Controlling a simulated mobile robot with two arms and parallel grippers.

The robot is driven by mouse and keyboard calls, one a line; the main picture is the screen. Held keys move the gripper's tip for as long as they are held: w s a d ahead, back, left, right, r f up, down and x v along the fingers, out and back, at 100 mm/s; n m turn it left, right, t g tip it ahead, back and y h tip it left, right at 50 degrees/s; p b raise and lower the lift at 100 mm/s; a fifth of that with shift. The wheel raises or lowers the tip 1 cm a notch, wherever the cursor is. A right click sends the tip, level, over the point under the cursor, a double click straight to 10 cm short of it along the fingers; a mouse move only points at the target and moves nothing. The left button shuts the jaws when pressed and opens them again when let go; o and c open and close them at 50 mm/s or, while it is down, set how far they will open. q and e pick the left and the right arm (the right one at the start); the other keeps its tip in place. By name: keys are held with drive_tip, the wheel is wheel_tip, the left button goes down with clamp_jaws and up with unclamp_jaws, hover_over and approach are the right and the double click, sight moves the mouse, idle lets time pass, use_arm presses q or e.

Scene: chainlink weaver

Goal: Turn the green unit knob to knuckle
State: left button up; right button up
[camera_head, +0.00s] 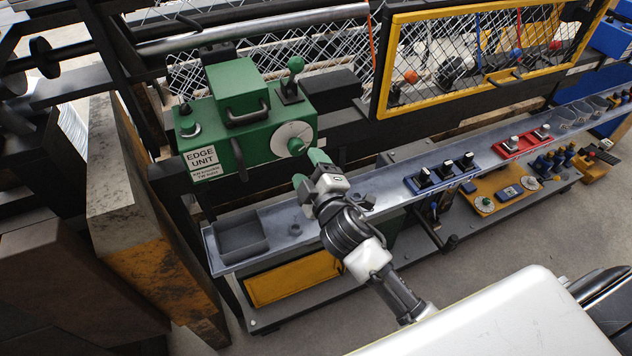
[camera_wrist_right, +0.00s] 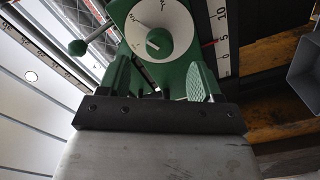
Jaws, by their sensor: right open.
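The green edge unit (camera_head: 225,120) stands on the machine frame at the upper left of the head view. Its front right face carries a white round dial with a green knob (camera_head: 296,146) at the centre. In the right wrist view the white dial (camera_wrist_right: 178,25) and knob (camera_wrist_right: 158,41) show above my gripper; its small lettering is too blurred to read surely. My right gripper (camera_head: 309,169) has green fingertips, open and apart, just below and in front of the dial. In the wrist view the right gripper (camera_wrist_right: 160,75) shows nothing between its fingers. My left gripper does not show.
A grey rail (camera_head: 380,187) runs under the unit, with an empty grey tray (camera_head: 240,238) at its left end. Blue (camera_head: 440,176) and red (camera_head: 522,140) switch blocks sit further right. A green lever (camera_head: 292,75) rises on the unit above the dial.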

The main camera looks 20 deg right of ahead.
drive_tip(key=s, duration=0.3)
drive_tip(key=shift+s+b, duration=0.3)
drive_tip(key=shift+s, duration=0.05)
drive_tip(key=s+d+f+m+g+b, duration=0.15)
drive_tip(key=s+f+g, duration=0.25)
drive_tip(key=f, duration=1.2)
drive_tip(key=s+d+f+m+g, duration=0.15)
drive_tip(key=s+f+g, duration=0.25)
drive_tip(key=f, duration=1.3)
drive_tip(key=s+d+f+m+g, duration=0.1)
drive_tip(key=s+f+m+g, duration=0.25)
drive_tip(key=s+f, duration=1)
drive_tip(key=s+d+f+m+g, duration=0.1)
drive_tip(key=s+f, duration=0.3)
drive_tip(key=s, duration=0.5)
drive_tip(key=s+d+f+m+g+b, duration=0.1)
drive_tip(key=s+f+g, duration=0.3)
drive_tip(key=s, duration=0.6)
drive_tip(key=shift+s+f+m+h, duration=0.25)
drive_tip(key=shift+f+m+h, duration=0.05)
drive_tip(key=shift+f+m, duration=0.4)
drive_tip(key=shift+g, duration=0.25)
